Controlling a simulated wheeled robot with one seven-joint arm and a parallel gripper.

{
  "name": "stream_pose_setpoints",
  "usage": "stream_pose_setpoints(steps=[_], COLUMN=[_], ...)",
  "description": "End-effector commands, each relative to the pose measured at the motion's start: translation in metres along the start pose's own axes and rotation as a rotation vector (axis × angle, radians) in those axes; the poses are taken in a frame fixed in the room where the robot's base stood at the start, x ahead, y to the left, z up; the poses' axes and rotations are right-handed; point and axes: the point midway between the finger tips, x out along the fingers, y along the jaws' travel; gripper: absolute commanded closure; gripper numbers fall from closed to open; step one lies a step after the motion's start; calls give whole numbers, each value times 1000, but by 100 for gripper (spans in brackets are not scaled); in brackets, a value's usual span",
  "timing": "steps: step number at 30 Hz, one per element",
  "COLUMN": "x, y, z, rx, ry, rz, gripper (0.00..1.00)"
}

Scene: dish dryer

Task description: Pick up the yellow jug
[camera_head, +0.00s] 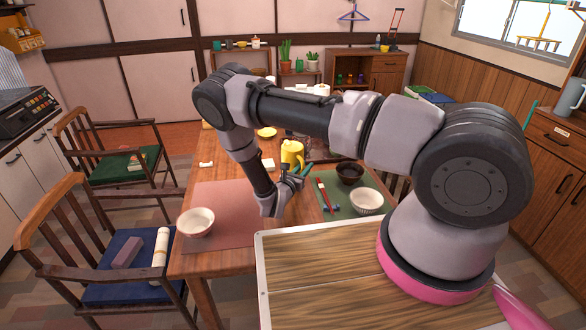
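The yellow jug (291,155) stands upright on the wooden table, behind my gripper in the head view. It has a lid and a handle on its right side. My gripper (290,192) hangs low over the table, nearer the camera than the jug and apart from it. It is small and seen from behind, so I cannot tell whether its fingers are open or shut. Nothing can be seen held in it.
A white bowl (195,222) sits on the pink mat (228,200) at left. A dark bowl (350,172) and a white ribbed bowl (366,201) are on the green mat (336,210) at right. Chairs (110,160) flank the table's left side.

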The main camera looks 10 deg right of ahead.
Motion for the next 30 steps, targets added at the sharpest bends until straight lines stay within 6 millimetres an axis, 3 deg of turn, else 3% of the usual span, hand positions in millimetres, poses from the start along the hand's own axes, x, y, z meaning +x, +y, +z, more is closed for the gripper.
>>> stream_pose_setpoints(steps=[3, 10, 12, 23, 26, 30], x=[9, 10, 10, 10, 10, 10], y=[0, 0, 0, 0, 1, 2], z=[0, 0, 0, 2, 11, 38], rx=[0, -1, 0, 1, 1, 3], ry=[1, 0, 0, 0, 0, -2], rz=[0, 1, 1, 1, 2, 2], gripper=[76, 76, 100, 100, 100, 100])
